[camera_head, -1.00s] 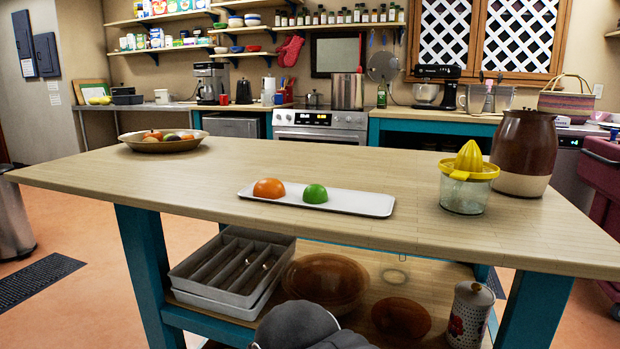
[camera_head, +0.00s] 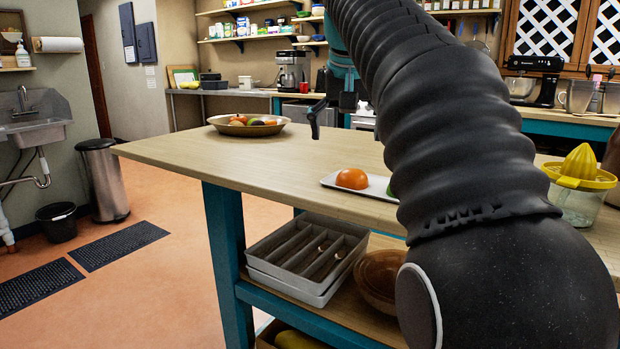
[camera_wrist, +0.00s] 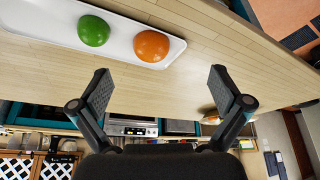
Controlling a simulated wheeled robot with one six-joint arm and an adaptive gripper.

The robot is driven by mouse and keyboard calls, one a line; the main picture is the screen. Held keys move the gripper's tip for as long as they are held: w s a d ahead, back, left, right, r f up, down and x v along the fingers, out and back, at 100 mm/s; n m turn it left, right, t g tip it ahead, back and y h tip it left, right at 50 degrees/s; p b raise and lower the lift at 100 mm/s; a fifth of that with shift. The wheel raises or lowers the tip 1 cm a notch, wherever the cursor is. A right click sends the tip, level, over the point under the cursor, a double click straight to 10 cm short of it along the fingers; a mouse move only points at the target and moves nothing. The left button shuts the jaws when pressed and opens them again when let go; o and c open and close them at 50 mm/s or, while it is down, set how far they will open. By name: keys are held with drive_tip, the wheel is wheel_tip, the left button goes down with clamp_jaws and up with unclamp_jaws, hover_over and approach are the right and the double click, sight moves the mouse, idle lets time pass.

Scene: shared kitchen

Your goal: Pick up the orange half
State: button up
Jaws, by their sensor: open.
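The orange half (camera_head: 352,179) lies dome up on the white tray (camera_head: 330,183) on the island table. In the wrist view the orange half (camera_wrist: 152,46) is at the top, beside the green half (camera_wrist: 93,31), both on the tray (camera_wrist: 52,22). In the head view my arm hides most of the tray and nearly all of the green half. My gripper (camera_wrist: 162,88) is open and empty, with its two fingers spread wide below the orange half in the wrist view. In the head view my gripper (camera_head: 318,118) shows partly, above the table and apart from the orange half.
A fruit bowl (camera_head: 246,128) stands at the table's far left. A citrus juicer (camera_head: 577,185) with a yellow top stands on the right, beside my arm. The wooden tabletop (camera_head: 290,155) between the bowl and the tray is clear.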

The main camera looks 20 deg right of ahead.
wheel_tip(320, 180, up, 2)
drive_tip(key=w+d, duration=0.2)
hover_over(353, 171)
drive_tip(key=s+a, duration=0.2)
drive_tip(key=shift+m, duration=0.4)
drive_tip(key=f, duration=0.6)
drive_tip(key=shift+s+d+f, duration=0.2)
drive_tip(key=shift+f, duration=0.05)
drive_tip(key=shift+d+b+x, duration=0.2)
drive_tip(key=shift+b+x, duration=0.3)
drive_tip(key=shift+x, duration=2.7)
drive_tip(key=shift+r, duration=0.1)
drive_tip(key=c, duration=1.3)
